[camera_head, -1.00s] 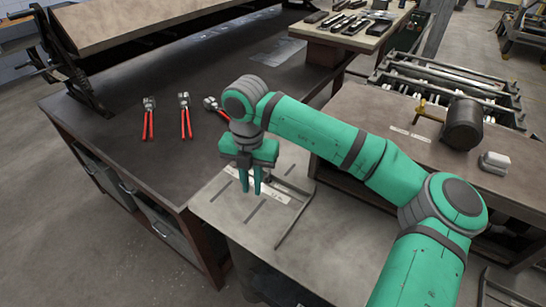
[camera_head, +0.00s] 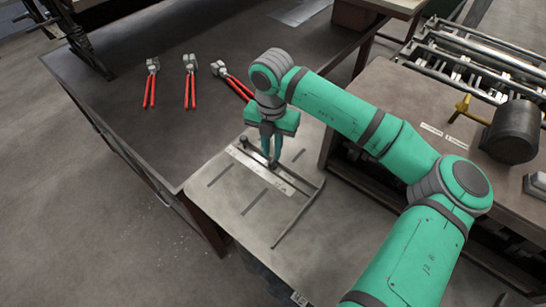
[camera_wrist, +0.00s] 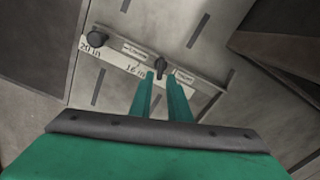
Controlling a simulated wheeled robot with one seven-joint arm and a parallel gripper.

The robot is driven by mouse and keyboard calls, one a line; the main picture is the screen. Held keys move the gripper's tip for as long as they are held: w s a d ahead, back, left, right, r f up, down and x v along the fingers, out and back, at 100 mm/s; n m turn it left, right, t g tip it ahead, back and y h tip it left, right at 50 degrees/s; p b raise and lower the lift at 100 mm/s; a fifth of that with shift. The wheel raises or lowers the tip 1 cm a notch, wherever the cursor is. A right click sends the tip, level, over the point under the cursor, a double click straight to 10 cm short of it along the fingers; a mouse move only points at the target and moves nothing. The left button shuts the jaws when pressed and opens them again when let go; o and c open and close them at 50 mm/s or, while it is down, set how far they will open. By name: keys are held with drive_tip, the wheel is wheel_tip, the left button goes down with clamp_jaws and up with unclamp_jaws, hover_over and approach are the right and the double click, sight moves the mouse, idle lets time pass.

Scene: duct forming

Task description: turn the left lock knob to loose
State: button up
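A grey stop bar with a white scale strip (camera_head: 262,170) lies across the grey plate, and the wrist view shows the strip (camera_wrist: 118,66) with "20 in" and "16 in" marks. A small dark lock knob (camera_wrist: 160,66) stands on the bar between two small white labels, whose wording is too small to read surely. A round dark knob (camera_wrist: 97,39) sits at the bar's left end. My gripper (camera_head: 273,165) points down over the bar. In the wrist view its fingertips (camera_wrist: 160,75) are apart, close to the lock knob. Whether they touch it is unclear.
Three red-handled tools (camera_head: 190,82) lie on the dark bench behind. To the right a machine table carries a yellow handle (camera_head: 460,108), a dark cylinder (camera_head: 512,132) and white labels (camera_head: 443,136). Slots and a thin rod (camera_head: 298,218) mark the plate, whose front is clear.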

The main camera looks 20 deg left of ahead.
sight(272, 161)
drive_tip(key=shift+f, duration=2.35)
clamp_jaws()
drive_tip(key=shift+n, duration=0.8)
unclamp_jaws()
drive_tip(key=shift+r, duration=0.1)
